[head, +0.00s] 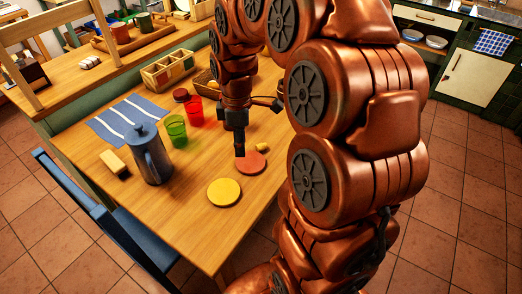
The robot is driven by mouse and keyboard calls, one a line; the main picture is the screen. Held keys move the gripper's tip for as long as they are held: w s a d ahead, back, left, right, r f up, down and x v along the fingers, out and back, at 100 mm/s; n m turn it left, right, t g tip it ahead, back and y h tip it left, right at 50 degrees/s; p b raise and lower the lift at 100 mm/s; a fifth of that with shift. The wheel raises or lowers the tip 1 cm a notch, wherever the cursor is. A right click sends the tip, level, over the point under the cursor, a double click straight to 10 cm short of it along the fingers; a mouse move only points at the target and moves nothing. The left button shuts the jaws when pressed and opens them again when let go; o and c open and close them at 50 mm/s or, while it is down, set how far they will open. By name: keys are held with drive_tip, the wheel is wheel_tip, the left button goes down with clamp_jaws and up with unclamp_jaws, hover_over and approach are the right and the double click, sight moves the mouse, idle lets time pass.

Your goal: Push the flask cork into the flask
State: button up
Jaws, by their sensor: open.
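My gripper (239,150) points down over the table, just above or at the edge of a coral-red disc (251,163). It is open, and its fingers look small and dark from here. A small yellow piece (262,147) lies right of the fingers; I cannot tell whether it is the cork. A tall blue-grey vessel (151,155) with a knob on top stands upright to the left, apart from my gripper. I cannot tell whether it is the flask. No clear flask with a cork can be made out; my arm hides part of the table's right side.
A yellow disc (224,192) lies near the front edge. A green cup (176,130) and a red cup (195,110) stand left of my gripper. A pale yellow block (114,163), a striped blue cloth (125,117) and a divided wooden box (168,69) are farther left and back.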

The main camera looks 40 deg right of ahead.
sight(262, 144)
drive_tip(key=w+d+f+n, duration=0.1)
drive_tip(key=w+d+f, duration=0.1)
drive_tip(key=d, duration=0.2)
drive_tip(key=w+d+f+n+b, duration=0.1)
drive_tip(key=w+d+f+n, duration=0.1)
drive_tip(key=w+d+f, duration=0.1)
drive_tip(key=w+d+f+n+b, duration=0.1)
drive_tip(key=w+d+f+n, duration=0.1)
drive_tip(key=d, duration=0.4)
drive_tip(key=shift+w+d+f+t, duration=0.1)
drive_tip(key=shift+w+f+t, duration=0.2)
drive_tip(key=shift+w+f, duration=0.3)
drive_tip(key=shift+d+f, duration=0.2)
drive_tip(key=shift+f, duration=1.05)
drive_tip(key=shift+w+f+p, duration=0.2)
drive_tip(key=shift+f+p, duration=0.7)
drive_tip(key=shift+f, duration=1.8)
drive_tip(key=c, duration=0.6)
drive_tip(key=shift+r, duration=0.15)
